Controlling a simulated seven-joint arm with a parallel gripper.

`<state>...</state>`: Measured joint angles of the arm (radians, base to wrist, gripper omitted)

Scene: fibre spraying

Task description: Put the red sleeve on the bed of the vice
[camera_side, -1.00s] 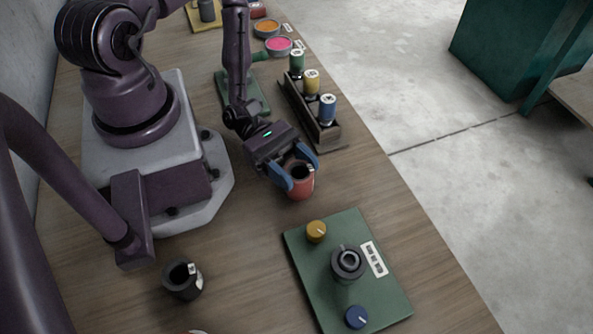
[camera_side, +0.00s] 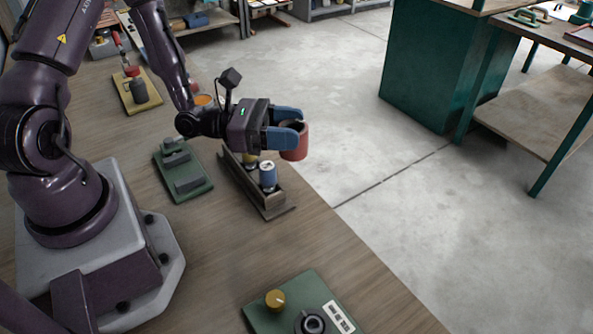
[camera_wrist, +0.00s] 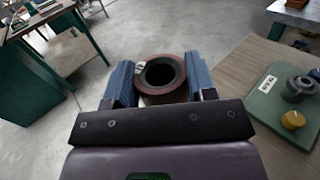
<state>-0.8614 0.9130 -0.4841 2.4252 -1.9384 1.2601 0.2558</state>
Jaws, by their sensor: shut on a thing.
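The red sleeve (camera_side: 296,146) is a short hollow cylinder, held between the blue fingers of my gripper (camera_side: 289,127). In the side view it is raised in the air, beyond the rack and near the table's far edge. In the wrist view the sleeve (camera_wrist: 162,77) sits between the fingers of my gripper (camera_wrist: 160,82), its dark bore facing the camera and a pale label on its rim. The vice (camera_side: 183,172) has a green base and grey jaws and stands on the table to the left of my gripper. The bare bed shows between the jaws.
A green plate with a yellow knob (camera_side: 275,299) lies at the front. A yellow plate (camera_side: 152,97) with a dark part lies further back. Open table lies between rack and front plate.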

